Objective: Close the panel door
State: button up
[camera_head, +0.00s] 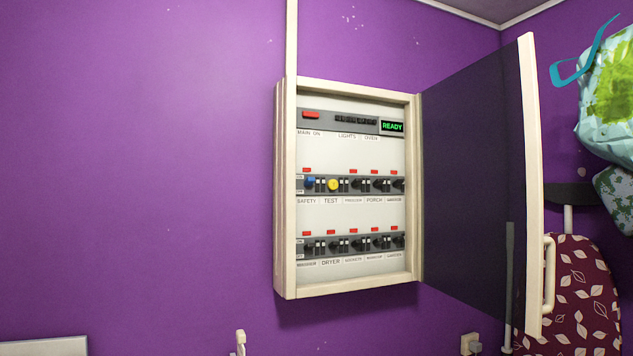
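The breaker panel (284,200) is a pale framed box on the purple wall, with rows of dark switches, red markers and a green "READY" display inside. Its panel door (470,180) stands wide open to the right, hinged on the box's right edge. The door shows a dark face and a pale outer edge. A pale door handle (549,275) is on the door's far side near the lower right edge. My gripper is not in view.
To the right of the door are a leaf-patterned maroon ironing board (575,300) and a green-and-white bundle (610,95) with a blue hanger-like thing (590,55). A wall socket (469,344) is below. The wall left of the panel is clear.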

aim_at(481, 239)
jog(key=z, duration=0.05)
jog(key=k, duration=0.5)
jog(key=z, duration=1)
jog(key=i, duration=0.6)
jog(key=u, duration=0.55)
